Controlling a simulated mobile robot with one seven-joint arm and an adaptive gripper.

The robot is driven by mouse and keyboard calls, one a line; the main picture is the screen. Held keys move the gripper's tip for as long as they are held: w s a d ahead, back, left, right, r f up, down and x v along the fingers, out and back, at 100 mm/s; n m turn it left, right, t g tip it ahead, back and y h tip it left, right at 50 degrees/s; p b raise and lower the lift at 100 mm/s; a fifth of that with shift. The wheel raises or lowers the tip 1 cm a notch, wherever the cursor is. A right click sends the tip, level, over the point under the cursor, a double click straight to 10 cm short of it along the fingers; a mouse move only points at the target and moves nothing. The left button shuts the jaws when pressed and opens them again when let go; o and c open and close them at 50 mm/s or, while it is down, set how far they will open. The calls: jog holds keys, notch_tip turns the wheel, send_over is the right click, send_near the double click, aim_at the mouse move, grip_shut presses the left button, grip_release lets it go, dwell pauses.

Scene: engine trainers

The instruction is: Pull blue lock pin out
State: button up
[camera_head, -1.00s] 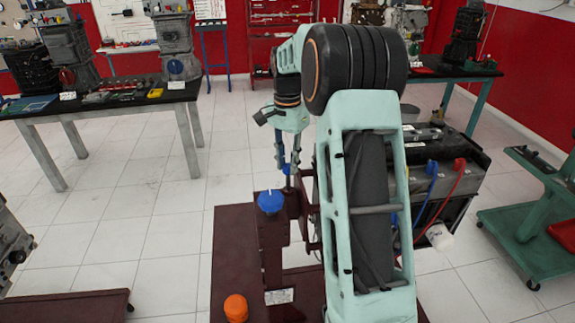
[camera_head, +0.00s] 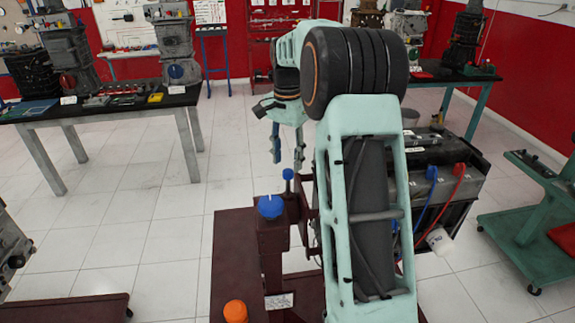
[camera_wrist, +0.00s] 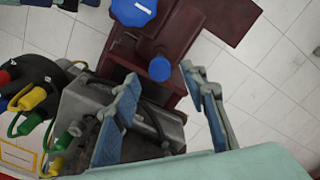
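The blue lock pin appears to be the small blue knob (camera_head: 288,175) on a thin stem at the back of the dark red stand (camera_head: 265,243). In the wrist view the small knob (camera_wrist: 160,68) lies between the fingertips in the picture, touching neither. My gripper (camera_head: 287,160) is open and empty, just above the knob in the head view. Its two blue-padded fingers (camera_wrist: 160,76) are wide apart in the wrist view. A larger blue knob (camera_head: 271,207) tops the stand's post and also shows in the wrist view (camera_wrist: 134,9). The pin's lower part is hidden.
An orange cap (camera_head: 235,311) sits on the stand's front left. A grey engine unit (camera_head: 440,165) with red and blue cables stands right of my arm. A black-topped table (camera_head: 130,103) is at the back left, a green cart (camera_head: 535,235) at right. Tiled floor between is clear.

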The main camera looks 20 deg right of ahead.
aim_at(287, 171)
notch_tip(287, 171, up, 9)
jog(key=shift+r, duration=0.15)
dwell(0.5)
